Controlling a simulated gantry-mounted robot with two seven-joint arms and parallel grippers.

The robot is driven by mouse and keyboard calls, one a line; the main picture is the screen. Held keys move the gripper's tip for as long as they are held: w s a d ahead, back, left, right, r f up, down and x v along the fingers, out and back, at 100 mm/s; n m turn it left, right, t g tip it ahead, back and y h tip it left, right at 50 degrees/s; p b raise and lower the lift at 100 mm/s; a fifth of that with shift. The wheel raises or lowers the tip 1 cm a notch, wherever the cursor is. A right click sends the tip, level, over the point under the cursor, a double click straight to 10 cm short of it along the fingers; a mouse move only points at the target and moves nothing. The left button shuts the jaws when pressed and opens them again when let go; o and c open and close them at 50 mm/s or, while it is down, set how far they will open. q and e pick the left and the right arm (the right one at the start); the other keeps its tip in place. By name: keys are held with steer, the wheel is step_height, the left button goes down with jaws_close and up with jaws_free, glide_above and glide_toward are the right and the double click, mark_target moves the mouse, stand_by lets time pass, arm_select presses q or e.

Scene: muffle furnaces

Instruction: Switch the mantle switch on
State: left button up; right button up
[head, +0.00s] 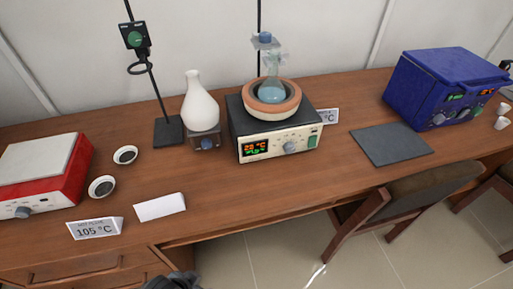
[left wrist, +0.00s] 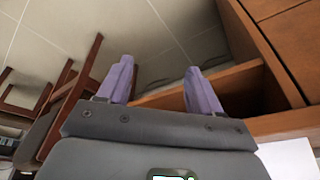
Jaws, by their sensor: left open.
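The heating mantle (head: 275,127) stands at the middle of the bench, a dark box with a cream front panel, a lit display and a knob. A green switch (head: 313,141) is at the right end of its front panel; its position is too small to tell. A flask (head: 272,92) with blue liquid sits in the round bowl (head: 254,108) on top. Only a dark part of my left gripper (head: 172,281) shows at the bottom edge of the head view, well short of the mantle. In the left wrist view the left gripper (left wrist: 160,66) is open and empty, its purple fingers apart. The right gripper is out of view.
A red hotplate (head: 62,184) stands at the left, with a 105 °C card (head: 95,229) and a blank white card (head: 160,207) nearby. A white flask (head: 200,104) stands left of the mantle. A blue furnace (head: 440,80) stands at the right. The bench in front of the mantle is clear.

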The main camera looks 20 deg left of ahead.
arm_select(q)
steer(key=shift+d, duration=0.2)
jaws_close()
steer(key=shift+a, duration=0.2)
stand_by(0.4)
steer(key=shift+d, duration=0.2)
stand_by(0.5)
